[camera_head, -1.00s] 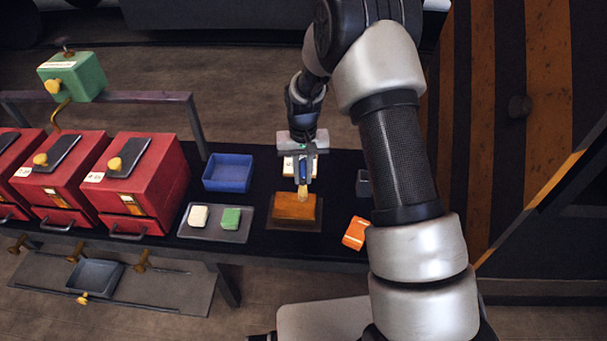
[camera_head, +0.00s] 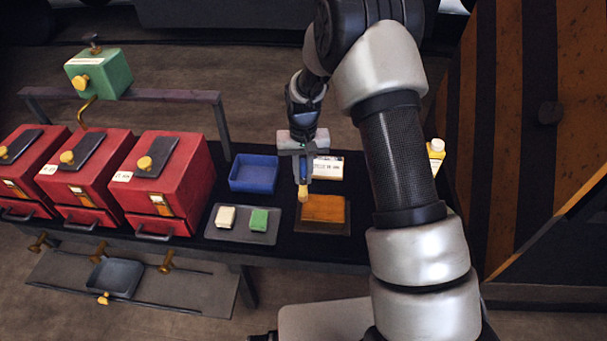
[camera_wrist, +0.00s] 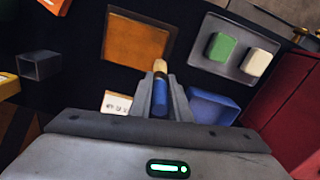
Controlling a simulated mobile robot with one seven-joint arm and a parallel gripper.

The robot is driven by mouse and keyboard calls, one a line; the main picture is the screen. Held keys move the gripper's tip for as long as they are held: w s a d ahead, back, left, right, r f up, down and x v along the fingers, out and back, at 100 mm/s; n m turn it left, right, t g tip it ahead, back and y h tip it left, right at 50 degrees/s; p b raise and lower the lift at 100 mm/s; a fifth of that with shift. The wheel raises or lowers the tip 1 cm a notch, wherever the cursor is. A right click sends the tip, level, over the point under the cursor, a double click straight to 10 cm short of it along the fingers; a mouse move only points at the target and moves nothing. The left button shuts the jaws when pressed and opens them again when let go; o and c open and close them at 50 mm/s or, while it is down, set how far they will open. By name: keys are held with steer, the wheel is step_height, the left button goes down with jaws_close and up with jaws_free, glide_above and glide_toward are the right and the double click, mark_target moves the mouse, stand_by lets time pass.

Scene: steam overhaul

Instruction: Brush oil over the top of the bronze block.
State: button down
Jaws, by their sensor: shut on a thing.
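The bronze block (camera_head: 326,209) lies flat on a dark plate on the black bench. It shows orange-brown in the wrist view (camera_wrist: 138,38). My gripper (camera_head: 303,174) is shut on a brush (camera_head: 303,193), with blue handle and tan tip pointing down. In the wrist view the brush (camera_wrist: 160,90) stands between the fingers, its tip overlapping the block's near corner. In the head view the tip is at the block's left edge. I cannot tell whether it touches. No oil can be made out for certain on the block.
Left of the block is a grey tray (camera_head: 213,234) with a cream piece (camera_head: 226,217) and a green piece (camera_head: 259,219). A blue bin (camera_head: 254,174) stands behind it. A white-labelled item (camera_head: 328,168) lies behind the block. Red boxes (camera_head: 165,190) stand further left. My arm hides the bench's right part.

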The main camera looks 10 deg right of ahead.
mark_target(305, 161)
steer(key=r, duration=0.1)
steer(key=r+p, duration=0.1)
steer(key=r, duration=0.1)
steer(key=shift+s+d, duration=0.1)
steer(key=shift+d, duration=0.2)
steer(key=shift+r+p, duration=1.35)
steer(key=shift+r, duration=1.1)
steer(key=shift+f, duration=0.1)
